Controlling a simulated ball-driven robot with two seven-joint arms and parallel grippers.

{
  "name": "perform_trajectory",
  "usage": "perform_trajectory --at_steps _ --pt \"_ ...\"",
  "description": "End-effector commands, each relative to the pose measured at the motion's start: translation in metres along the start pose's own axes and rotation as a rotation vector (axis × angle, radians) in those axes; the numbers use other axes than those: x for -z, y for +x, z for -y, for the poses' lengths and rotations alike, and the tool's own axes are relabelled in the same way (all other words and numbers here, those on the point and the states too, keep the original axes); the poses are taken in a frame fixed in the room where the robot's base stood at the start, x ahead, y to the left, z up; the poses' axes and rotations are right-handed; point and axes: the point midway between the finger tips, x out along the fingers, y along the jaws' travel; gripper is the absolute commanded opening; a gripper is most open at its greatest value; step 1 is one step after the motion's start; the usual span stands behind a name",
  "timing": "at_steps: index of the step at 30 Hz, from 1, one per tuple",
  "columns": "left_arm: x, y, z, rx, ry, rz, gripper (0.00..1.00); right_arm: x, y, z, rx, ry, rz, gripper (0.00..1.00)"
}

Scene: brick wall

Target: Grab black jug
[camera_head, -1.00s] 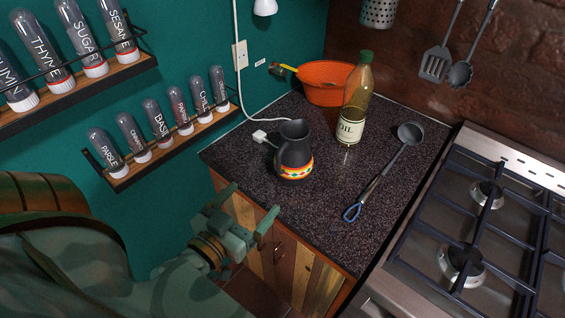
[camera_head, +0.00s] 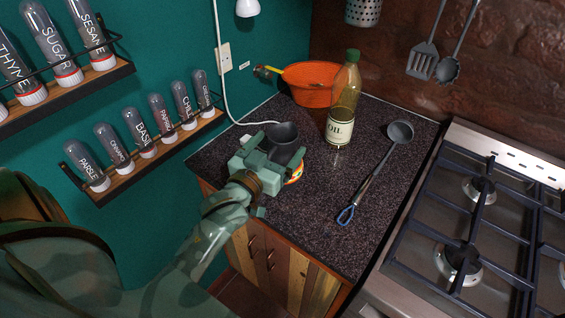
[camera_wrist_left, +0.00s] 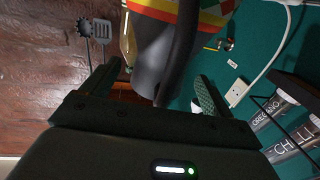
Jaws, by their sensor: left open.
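The black jug (camera_head: 286,136) stands on the dark speckled counter near its left side, with a colourful patterned band low on its body. My left gripper (camera_head: 271,144) is at the jug and hides much of its front and left side in the head view. In the left wrist view the jug (camera_wrist_left: 155,52) appears upside down between the two fingers of my left gripper (camera_wrist_left: 155,88), which are open on either side of it. I cannot tell whether a finger touches it. My right gripper is not in view.
An oil bottle (camera_head: 342,105) stands right of the jug, and an orange bowl (camera_head: 308,84) is behind. A ladle (camera_head: 372,178) lies to the right, by the gas stove (camera_head: 462,225). A white cable (camera_head: 222,85) and spice shelf (camera_head: 155,155) are on the left.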

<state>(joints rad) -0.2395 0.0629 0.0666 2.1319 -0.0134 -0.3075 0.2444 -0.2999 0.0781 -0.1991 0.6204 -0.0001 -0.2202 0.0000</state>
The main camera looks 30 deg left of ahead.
Motion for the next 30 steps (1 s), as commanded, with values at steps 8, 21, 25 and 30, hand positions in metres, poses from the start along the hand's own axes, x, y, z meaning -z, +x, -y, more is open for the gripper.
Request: perform_trajectory --at_steps 8,21,25,30 --pt "0.0005 0.0113 -0.0001 0.0 0.0 0.001 0.87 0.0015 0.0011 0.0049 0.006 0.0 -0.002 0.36" --pt "0.0017 0.0111 -0.0002 0.0 -0.001 -0.003 0.03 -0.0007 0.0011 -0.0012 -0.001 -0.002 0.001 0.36" --pt "0.0018 0.0111 -0.0002 0.0 -0.001 -0.003 0.03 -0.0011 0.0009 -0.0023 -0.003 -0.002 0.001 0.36" --pt "0.0067 0.012 0.0002 -0.001 -0.001 -0.004 0.03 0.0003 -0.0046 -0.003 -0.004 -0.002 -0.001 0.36"
